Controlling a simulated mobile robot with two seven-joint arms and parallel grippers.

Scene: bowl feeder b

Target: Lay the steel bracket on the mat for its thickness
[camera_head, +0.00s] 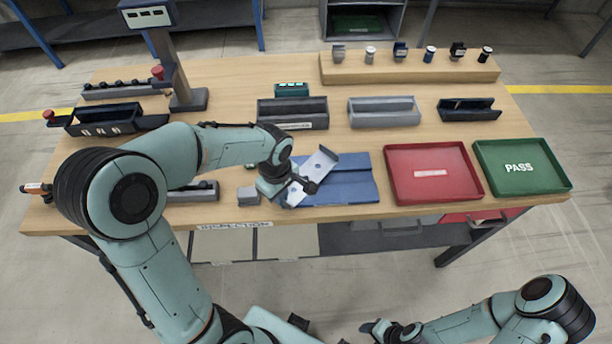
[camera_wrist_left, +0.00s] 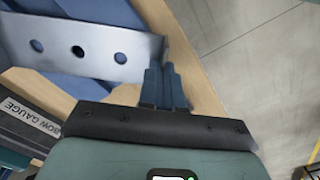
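The steel bracket (camera_head: 318,172) is a pale grey bent strip with round holes, slanted over the left part of the blue mat (camera_head: 350,188). My left gripper (camera_head: 308,186) is at the bracket's near side. In the left wrist view the fingers (camera_wrist_left: 166,85) are close together at the bent end of the bracket (camera_wrist_left: 100,52), shut on its thin edge. Blue mat shows behind the bracket there; whether the bracket touches it I cannot tell. My right gripper (camera_head: 378,329) is low at the bottom of the head view, away from the table, its finger gap unclear.
A red tray (camera_head: 393,190) and a green PASS tray (camera_head: 566,186) stand right of the mat. A small grey block (camera_head: 248,196) sits left of it. Open bins (camera_head: 292,122) stand behind. A labelled gauge (camera_wrist_left: 30,118) is near the gripper in the wrist view.

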